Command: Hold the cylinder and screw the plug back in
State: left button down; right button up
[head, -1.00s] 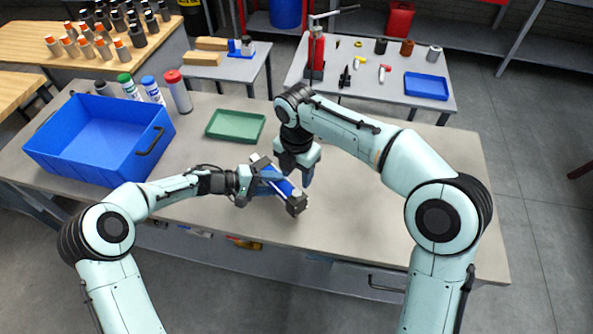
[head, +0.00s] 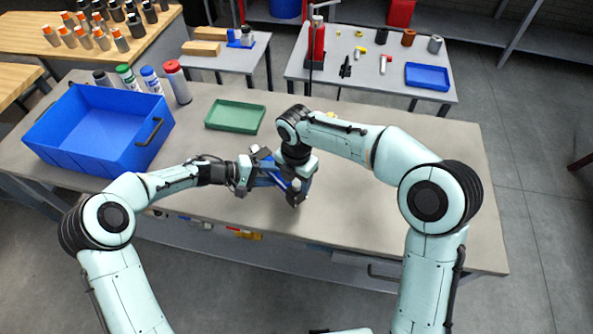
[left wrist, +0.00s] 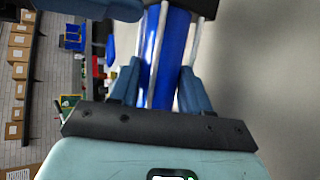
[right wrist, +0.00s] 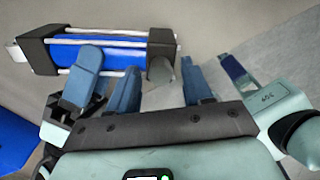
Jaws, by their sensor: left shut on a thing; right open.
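The blue cylinder (head: 283,186) has metal rods and dark end blocks. It is held above the workbench in the head view, partly hidden by my right arm. My left gripper (left wrist: 154,90) is shut around its blue barrel (left wrist: 169,60). In the right wrist view the cylinder (right wrist: 108,54) lies across the top, with a left finger in front of it. My right gripper (right wrist: 160,85) is open, its fingers just below the right-hand end block. A round grey-brown piece (right wrist: 160,71) on that block shows between the fingertips; I cannot tell whether it is the plug.
A blue bin (head: 95,135) stands at the bench's left, with several spray cans behind it. A green tray (head: 235,116) lies at the back middle. The bench's right part is clear. A table behind holds a red press (head: 318,45), a blue tray (head: 428,76) and small parts.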

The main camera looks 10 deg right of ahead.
jog(key=shift+f, duration=0.2)
grip_shut()
jog(key=m, duration=1.4)
jog(key=shift+m, duration=0.3)
jog(key=m, duration=0.3)
jog(key=shift+o, duration=0.8)
grip_release()
